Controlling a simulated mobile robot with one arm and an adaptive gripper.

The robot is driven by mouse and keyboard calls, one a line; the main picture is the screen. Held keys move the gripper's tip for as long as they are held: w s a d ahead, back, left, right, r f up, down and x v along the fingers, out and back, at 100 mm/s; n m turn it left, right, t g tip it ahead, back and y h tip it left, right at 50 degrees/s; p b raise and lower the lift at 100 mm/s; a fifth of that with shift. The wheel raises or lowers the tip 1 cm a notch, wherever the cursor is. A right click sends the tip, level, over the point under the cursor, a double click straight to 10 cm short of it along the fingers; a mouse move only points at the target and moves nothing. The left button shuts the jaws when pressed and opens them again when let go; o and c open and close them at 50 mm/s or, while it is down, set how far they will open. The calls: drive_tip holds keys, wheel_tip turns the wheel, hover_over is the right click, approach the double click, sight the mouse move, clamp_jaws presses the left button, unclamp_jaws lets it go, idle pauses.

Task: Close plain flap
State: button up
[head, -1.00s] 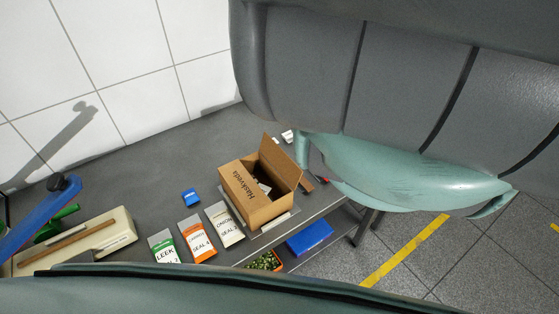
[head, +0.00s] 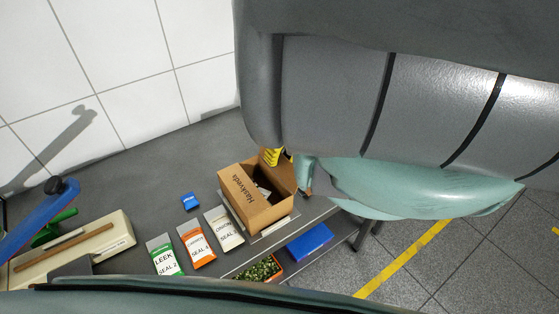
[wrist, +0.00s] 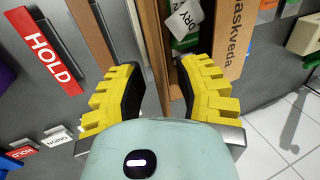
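The open cardboard box (head: 262,217) stands on the grey bench in the head view, with its "Haskveda" printed panel (head: 238,188) on the left. A pouch lies inside. In the wrist view, a narrow plain cardboard panel (wrist: 154,45) rises from the box side, its lower end between my fingertips; whether it is flap or wall is unclear. My gripper (wrist: 160,90) is open, its yellow fingers apart on either side of that panel, with no clear grip on it. In the head view my gripper (head: 273,157) is at the box's far right edge, mostly hidden by my arm.
Leek (head: 164,259), carrot (head: 196,245) and onion (head: 224,228) pouches lie left of the box. A blue tray (head: 309,241) and a green-filled tray (head: 260,269) sit at the lower shelf. A red HOLD sign (wrist: 50,52) is left of my gripper in the wrist view.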

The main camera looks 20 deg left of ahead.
drive_tip(key=shift+s+a+f, duration=0.1)
drive_tip(key=shift+s+f, duration=0.05)
drive_tip(key=shift+f, duration=0.4)
clamp_jaws()
idle(0.4)
